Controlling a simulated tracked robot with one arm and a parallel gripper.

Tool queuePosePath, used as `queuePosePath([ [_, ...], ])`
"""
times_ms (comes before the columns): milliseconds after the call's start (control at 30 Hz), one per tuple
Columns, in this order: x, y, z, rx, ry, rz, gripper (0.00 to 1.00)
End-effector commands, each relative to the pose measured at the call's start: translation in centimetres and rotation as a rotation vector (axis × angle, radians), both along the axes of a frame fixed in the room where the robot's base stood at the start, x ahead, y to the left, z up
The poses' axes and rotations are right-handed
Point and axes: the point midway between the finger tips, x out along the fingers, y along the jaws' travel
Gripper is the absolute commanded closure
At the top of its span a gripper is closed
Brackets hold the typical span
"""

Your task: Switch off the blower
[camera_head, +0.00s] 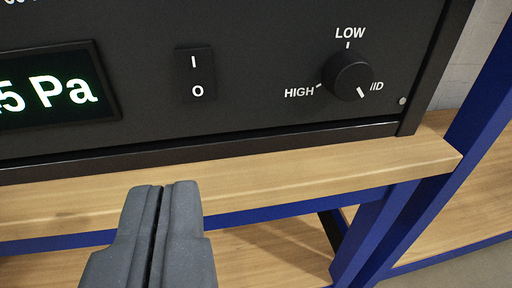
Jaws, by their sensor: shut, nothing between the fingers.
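The blower (250,120) is a black box on a wooden shelf and fills the upper part of the view. Its rocker switch (195,75) is black with a white I at the top and a white O at the bottom. Which side is pressed in cannot be told. A round black knob (348,76) sits to its right among the labels LOW, HIGH and one partly hidden; its white mark points down to the right. A lit display (60,93) at the left reads "5 Pa", cut off by the edge. My gripper (164,190) is shut and empty, below the switch in the picture.
The wooden shelf (290,180) runs in front of the blower, with a blue frame (385,220) below and to the right. A lower wooden shelf (265,255) shows underneath. The panel face around the switch is clear.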

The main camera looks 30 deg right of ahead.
Motion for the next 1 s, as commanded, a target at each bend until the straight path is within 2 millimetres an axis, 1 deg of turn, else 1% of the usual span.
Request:
queuePosePath([
  [33,-0.4,-0.1,-0.5,-0.015,-0.001,-0.001,1.00],
  [100,-0.7,-0.2,-0.8,-0.028,-0.006,-0.005,1.00],
  [567,-0.7,-0.4,-0.9,-0.037,-0.011,-0.009,1.00],
  [667,-0.2,-0.7,-1.0,-0.037,-0.011,-0.010,1.00],
  [767,0.6,-1.0,-1.1,-0.036,-0.011,-0.011,1.00],
  [1000,3.8,-2.0,-1.5,-0.034,-0.015,-0.011,1.00],
])
